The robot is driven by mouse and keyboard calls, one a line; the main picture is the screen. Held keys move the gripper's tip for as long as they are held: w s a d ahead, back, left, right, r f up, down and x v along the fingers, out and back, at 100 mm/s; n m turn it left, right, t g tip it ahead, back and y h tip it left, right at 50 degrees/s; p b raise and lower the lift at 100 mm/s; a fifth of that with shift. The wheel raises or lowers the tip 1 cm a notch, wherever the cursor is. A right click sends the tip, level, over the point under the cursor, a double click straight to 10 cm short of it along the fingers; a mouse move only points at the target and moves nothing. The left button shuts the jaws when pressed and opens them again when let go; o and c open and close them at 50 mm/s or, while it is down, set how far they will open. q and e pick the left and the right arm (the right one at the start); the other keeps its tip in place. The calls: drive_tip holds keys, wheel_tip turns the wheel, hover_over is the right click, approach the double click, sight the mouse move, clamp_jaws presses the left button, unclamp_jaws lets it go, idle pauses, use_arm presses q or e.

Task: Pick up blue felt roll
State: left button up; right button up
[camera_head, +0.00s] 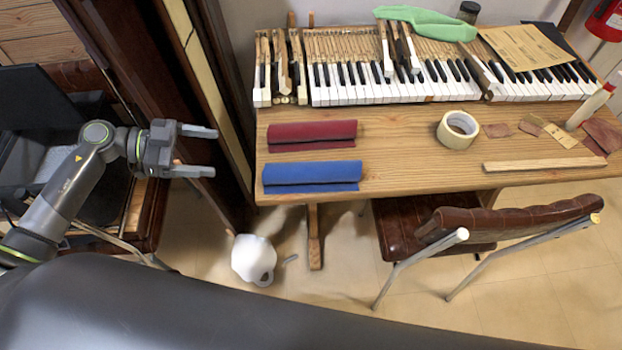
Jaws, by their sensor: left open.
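The blue felt roll (312,174) lies flat near the front left edge of the wooden table (400,150). A dark red felt roll (312,134) lies just behind it, apart from it. My left gripper (216,152) is open and empty, left of the table, with its fingers pointing right toward the blue roll. A clear gap separates the fingertips from the roll. My right gripper is not in view.
Piano keys (365,82) span the table's back. A tape roll (457,129) and a wooden strip (544,163) lie to the right. A brown chair (440,230) stands in front. A dark wooden post (185,110) rises behind my left gripper. A white jug (253,258) is on the floor.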

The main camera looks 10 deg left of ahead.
sight(271, 167)
use_arm(q)
drive_tip(key=shift+g, duration=0.6)
drive_tip(key=x, duration=0.7)
drive_tip(key=s+p+x, duration=0.1)
drive_tip(key=x, duration=0.3)
drive_tip(key=shift+d+f, duration=0.1)
drive_tip(key=shift+d, duration=0.05)
drive_tip(key=shift+y, duration=0.3)
drive_tip(key=shift+p+x, duration=0.4)
drive_tip(key=shift+x, duration=2.8)
drive_tip(key=shift+w, duration=0.1)
drive_tip(key=c, duration=1.2)
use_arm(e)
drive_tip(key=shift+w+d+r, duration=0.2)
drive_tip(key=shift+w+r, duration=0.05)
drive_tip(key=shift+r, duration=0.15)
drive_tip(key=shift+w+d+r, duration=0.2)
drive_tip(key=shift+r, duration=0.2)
use_arm(q)
drive_tip(key=shift+o, duration=0.2)
